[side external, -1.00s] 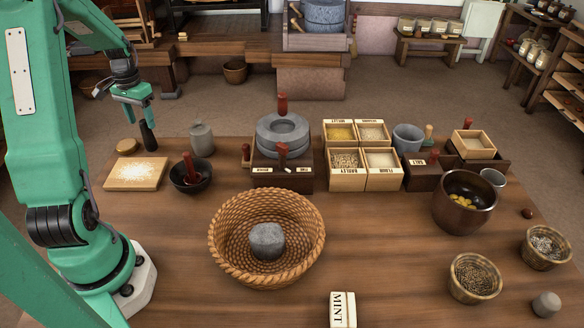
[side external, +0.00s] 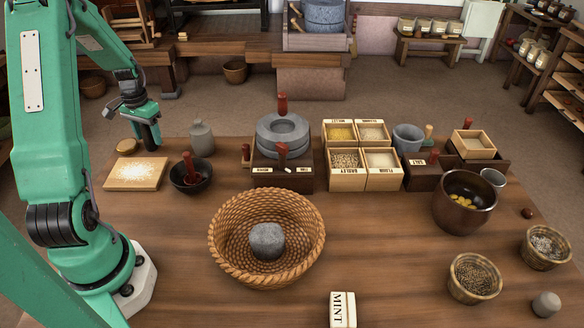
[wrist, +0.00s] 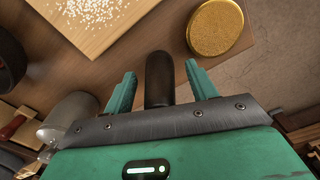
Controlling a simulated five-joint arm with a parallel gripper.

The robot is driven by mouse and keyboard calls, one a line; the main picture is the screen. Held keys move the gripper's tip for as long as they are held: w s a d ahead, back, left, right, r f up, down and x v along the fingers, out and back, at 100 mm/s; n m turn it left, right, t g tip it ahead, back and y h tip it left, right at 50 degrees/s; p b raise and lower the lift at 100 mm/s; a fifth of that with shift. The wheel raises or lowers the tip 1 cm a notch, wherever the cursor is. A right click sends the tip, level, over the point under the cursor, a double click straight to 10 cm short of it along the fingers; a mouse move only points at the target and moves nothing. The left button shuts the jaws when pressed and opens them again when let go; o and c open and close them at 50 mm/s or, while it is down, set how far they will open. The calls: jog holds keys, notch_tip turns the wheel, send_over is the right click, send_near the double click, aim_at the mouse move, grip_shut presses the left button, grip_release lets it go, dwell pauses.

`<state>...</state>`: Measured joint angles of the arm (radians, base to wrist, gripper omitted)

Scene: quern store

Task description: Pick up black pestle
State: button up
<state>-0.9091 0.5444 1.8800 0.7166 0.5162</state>
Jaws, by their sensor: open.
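The black pestle (wrist: 158,78) is a dark, upright, rounded cylinder. In the wrist view it stands between the two teal fingers of my gripper (wrist: 159,72), with a gap showing on both sides. My gripper is open around it, and neither finger appears to touch it. In the side external view my gripper (side external: 147,136) is low at the far left of the table, behind the pale board. There the pestle (side external: 155,137) is mostly hidden by the fingers.
A board with white grains (side external: 136,174) lies in front of my gripper, and a round golden-topped disc (side external: 127,146) lies to its left. A grey jar (side external: 202,140) and a dark mortar with a red-handled pestle (side external: 190,177) stand to the right.

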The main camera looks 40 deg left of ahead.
dwell(0.3)
jog(key=c, duration=1.1)
jog(key=shift+r, duration=0.15)
jog(key=shift+r, duration=0.45)
notch_tip(320, 180, up, 3)
jog(key=shift+w+d+r, duration=0.1)
jog(key=shift+r, duration=0.05)
jog(key=w+d+r, duration=0.1)
jog(key=d+r, duration=0.1)
jog(key=d, duration=0.1)
jog(key=w+d+r, duration=0.1)
jog(key=d+r, duration=0.1)
jog(key=d, duration=0.2)
jog(key=w+d+r, duration=0.2)
jog(key=d, duration=0.1)
jog(key=shift+d+r, duration=0.25)
jog(key=shift+d, duration=0.1)
